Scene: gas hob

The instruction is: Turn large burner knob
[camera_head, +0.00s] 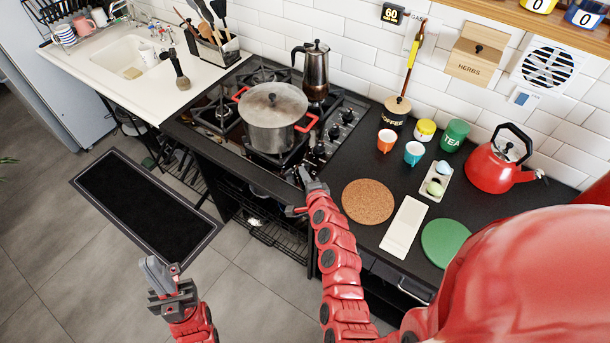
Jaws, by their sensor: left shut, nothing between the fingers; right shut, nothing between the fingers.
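The black gas hob (208,113) is set in the dark counter, with a column of several knobs (334,132) along its right side. The lowest visible knob (319,150) lies just above my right gripper. I cannot tell which knob is for the large burner. My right gripper (306,173) is shut and empty at the hob's front right corner; whether it touches a knob is unclear. A steel pot (273,112) with red handles stands on the front right part of the hob. My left gripper (158,268) is shut and empty, low over the floor.
A moka pot (316,72) stands at the hob's back right. Right of the hob are a cork mat (367,202), a white rest (404,226), cups (387,140) and a red kettle (497,163). A black mat (140,205) lies on the floor.

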